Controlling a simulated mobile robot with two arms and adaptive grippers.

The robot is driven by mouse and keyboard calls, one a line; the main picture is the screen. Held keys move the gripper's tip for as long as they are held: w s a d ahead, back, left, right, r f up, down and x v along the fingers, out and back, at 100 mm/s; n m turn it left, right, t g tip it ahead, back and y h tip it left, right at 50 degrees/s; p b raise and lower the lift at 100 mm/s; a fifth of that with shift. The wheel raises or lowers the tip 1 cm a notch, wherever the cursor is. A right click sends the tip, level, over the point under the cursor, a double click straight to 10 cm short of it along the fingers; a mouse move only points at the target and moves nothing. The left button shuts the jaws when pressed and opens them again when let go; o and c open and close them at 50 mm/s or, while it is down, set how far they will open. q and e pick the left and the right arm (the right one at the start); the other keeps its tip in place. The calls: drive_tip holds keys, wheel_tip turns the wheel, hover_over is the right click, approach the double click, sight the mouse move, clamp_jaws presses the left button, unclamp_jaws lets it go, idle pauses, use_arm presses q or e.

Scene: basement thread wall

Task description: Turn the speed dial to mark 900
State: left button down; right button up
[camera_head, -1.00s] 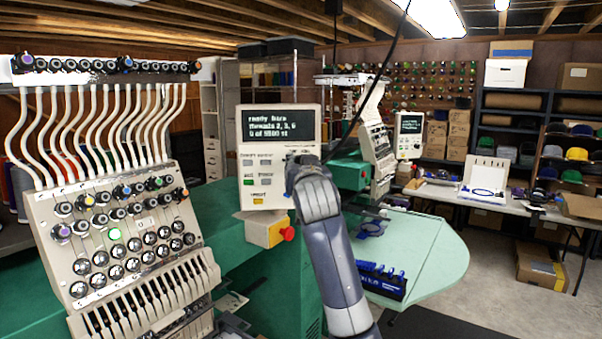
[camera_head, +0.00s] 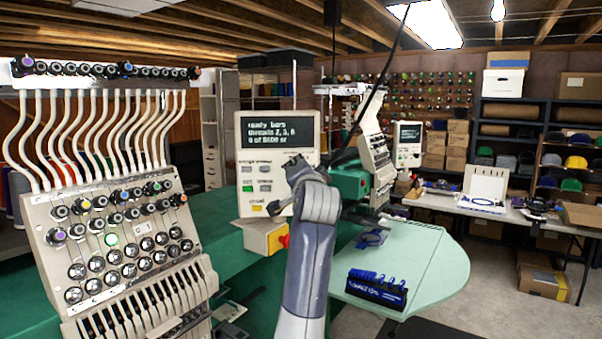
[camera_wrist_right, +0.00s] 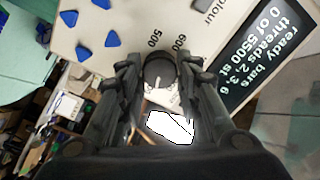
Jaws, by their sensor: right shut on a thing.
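The speed dial (camera_wrist_right: 160,72) is a small round grey knob on the pale control panel (camera_head: 308,128). In the right wrist view, the printed marks 500 (camera_wrist_right: 154,38) and 600 (camera_wrist_right: 180,42) stand beside it. A light pointer line shows on its face, but I cannot read which mark it meets; mark 900 is not visible. My right gripper (camera_wrist_right: 160,84) is shut on the dial, one dark finger on each side. In the head view, my right wrist and forearm cover the panel's lower right, hiding the dial. My left gripper is not in view.
The panel's screen (camera_head: 276,132) shows text. Below the panel is a yellow box with a red button (camera_head: 284,240). A thread-tension unit (camera_head: 125,240) stands at left. A green table (camera_head: 425,260) holding a blue tool rack (camera_head: 376,290) extends to the right.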

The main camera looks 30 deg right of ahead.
drive_tip(key=shift+m, duration=0.6)
drive_tip(key=o, duration=1)
drive_tip(key=shift+w, duration=0.1)
drive_tip(key=shift+o, duration=0.2)
drive_tip(key=v, duration=1.2)
drive_tip(key=shift+f, duration=0.1)
